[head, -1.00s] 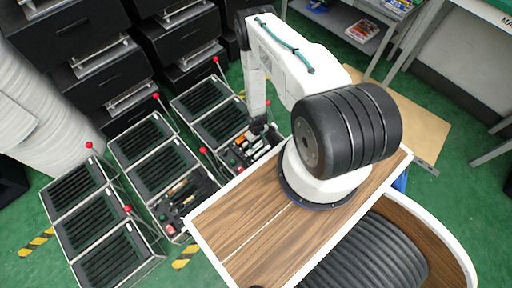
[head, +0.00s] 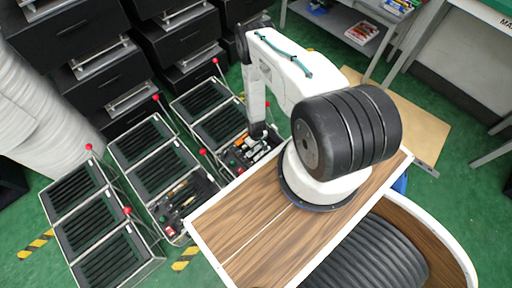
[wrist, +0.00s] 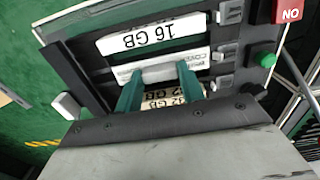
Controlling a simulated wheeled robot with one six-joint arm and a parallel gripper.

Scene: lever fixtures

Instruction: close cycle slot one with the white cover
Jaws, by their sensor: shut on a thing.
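My gripper (wrist: 160,72) has two teal fingers, set on either side of the middle of a white cover (wrist: 198,62) printed "COVER" in the wrist view. It is shut on this cover. The cover lies in the dark frame, between a white "16 GB" module (wrist: 150,36) and "32 GB" modules (wrist: 172,98) partly hidden by the fingers. In the head view my wrist reaches down over the open bay of the right-hand fixture (head: 250,148), and the fingertips are too small to tell there. Which slot is number one cannot be read.
Grey catches (wrist: 222,54) line the frame's right side, with a green button (wrist: 262,60) and a red "NO" block (wrist: 290,11) beyond. Red-knobbed levers (head: 203,152) rise between the fixtures. Black drawer cabinets (head: 78,32) stand behind. My wooden deck is at the right.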

